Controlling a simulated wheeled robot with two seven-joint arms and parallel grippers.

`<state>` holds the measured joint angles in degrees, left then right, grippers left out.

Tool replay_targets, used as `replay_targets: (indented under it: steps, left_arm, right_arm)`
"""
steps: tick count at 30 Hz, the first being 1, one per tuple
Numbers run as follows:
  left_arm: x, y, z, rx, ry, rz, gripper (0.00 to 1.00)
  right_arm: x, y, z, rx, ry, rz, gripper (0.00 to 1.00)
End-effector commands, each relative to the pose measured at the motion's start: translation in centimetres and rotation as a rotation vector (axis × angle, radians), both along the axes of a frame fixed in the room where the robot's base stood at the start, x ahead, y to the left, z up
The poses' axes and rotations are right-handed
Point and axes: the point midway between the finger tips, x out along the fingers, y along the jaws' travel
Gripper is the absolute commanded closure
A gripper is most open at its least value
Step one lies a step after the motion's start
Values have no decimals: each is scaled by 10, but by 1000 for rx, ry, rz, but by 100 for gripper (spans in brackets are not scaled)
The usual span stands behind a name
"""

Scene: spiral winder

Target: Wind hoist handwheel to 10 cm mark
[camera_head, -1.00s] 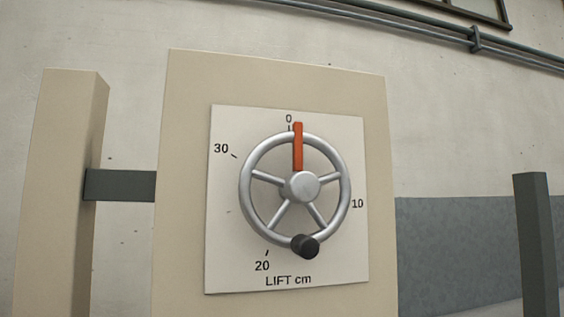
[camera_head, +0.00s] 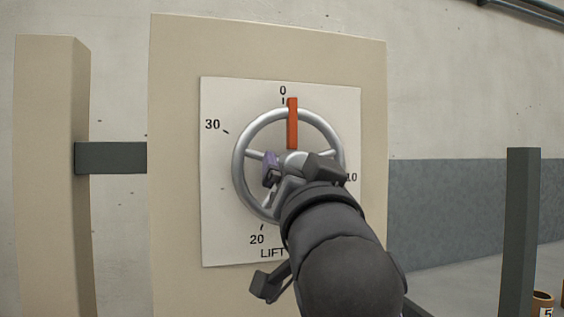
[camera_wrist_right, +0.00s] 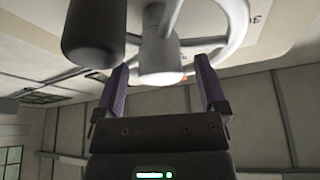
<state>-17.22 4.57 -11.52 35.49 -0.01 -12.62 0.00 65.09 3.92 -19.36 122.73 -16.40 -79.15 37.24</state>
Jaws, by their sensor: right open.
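The silver handwheel (camera_head: 239,165) is mounted on a white dial plate (camera_head: 218,225) marked 0, 10, 20, 30 and "LIFT cm". The orange-red pointer (camera_head: 292,122) stands upright just right of the 0 mark. My right gripper (camera_head: 297,168) is open in front of the wheel's middle and hides the hub and lower right in the head view. In the right wrist view, the silver hub (camera_wrist_right: 162,62) appears between the two spread fingers of the gripper (camera_wrist_right: 161,78); contact cannot be told. The black crank knob (camera_wrist_right: 92,38) is beside the left finger. My left gripper is not in view.
The dial plate sits on a beige panel (camera_head: 170,120). A beige post (camera_head: 50,170) stands left, joined by a grey bar (camera_head: 110,158). A dark grey post (camera_head: 518,230) and an orange-brown container (camera_head: 543,304) stand at the right.

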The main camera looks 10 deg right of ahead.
Motion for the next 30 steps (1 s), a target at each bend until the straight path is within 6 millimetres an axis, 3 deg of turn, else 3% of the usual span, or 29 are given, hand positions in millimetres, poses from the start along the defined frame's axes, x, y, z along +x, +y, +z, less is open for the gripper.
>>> replay_targets:
  steps: [4,5,17,30]
  left_arm:
    - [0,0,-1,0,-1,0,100]
    - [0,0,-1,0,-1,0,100]
    - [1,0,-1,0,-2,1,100]
    - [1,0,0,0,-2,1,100]
  right_arm:
    - [0,0,-1,0,0,0,9]
    - [0,0,-1,0,0,0,13]
    - [0,0,-1,0,1,0,98]
    - [0,-5,-1,15,1,0,100]
